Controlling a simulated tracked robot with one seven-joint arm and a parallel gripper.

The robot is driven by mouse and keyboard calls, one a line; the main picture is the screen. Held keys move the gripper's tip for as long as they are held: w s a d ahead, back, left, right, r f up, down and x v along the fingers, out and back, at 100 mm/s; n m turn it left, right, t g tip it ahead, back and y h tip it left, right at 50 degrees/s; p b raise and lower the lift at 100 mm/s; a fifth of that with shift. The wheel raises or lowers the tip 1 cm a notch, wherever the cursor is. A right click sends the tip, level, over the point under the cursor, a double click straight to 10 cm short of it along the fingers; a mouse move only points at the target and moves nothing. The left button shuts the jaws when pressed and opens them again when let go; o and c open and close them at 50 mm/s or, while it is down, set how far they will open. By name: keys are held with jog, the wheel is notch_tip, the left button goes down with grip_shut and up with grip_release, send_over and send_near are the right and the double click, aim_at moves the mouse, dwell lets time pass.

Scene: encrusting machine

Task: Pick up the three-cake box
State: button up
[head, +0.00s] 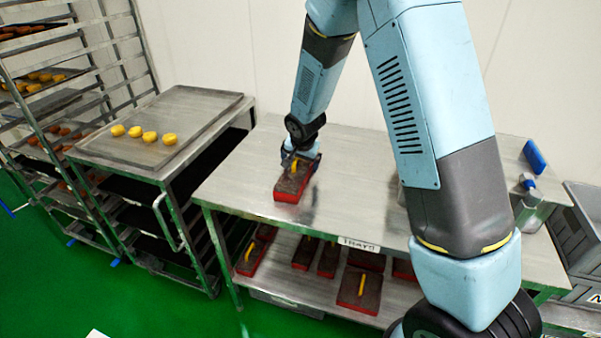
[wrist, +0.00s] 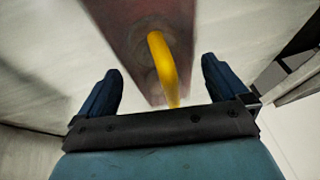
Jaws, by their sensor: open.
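A red box (head: 288,196) with a brown top and a yellow handle (head: 294,166) sits on the steel table. No cakes can be made out on it, so I cannot tell whether it is the three-cake box. My gripper (head: 300,156) is at the box's far end, partly hidden by my wrist. In the wrist view, my gripper (wrist: 160,66) is open, with its two dark fingers apart. The yellow handle (wrist: 160,58) stands between them, with a gap on each side. The box's brown top (wrist: 125,25) shows beyond the handle.
Several similar red boxes stand on the lower shelf (head: 290,281), some with yellow handles. A tray (head: 190,108) with several yellow cakes is on a cart to the left, beside a rack. Blue-handled tools (head: 534,157) and grey crates are at the right. The table (head: 240,180) is clear around the box.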

jog(key=shift+w+f, duration=0.1)
jog(key=shift+f, duration=0.1)
jog(key=c, duration=0.9)
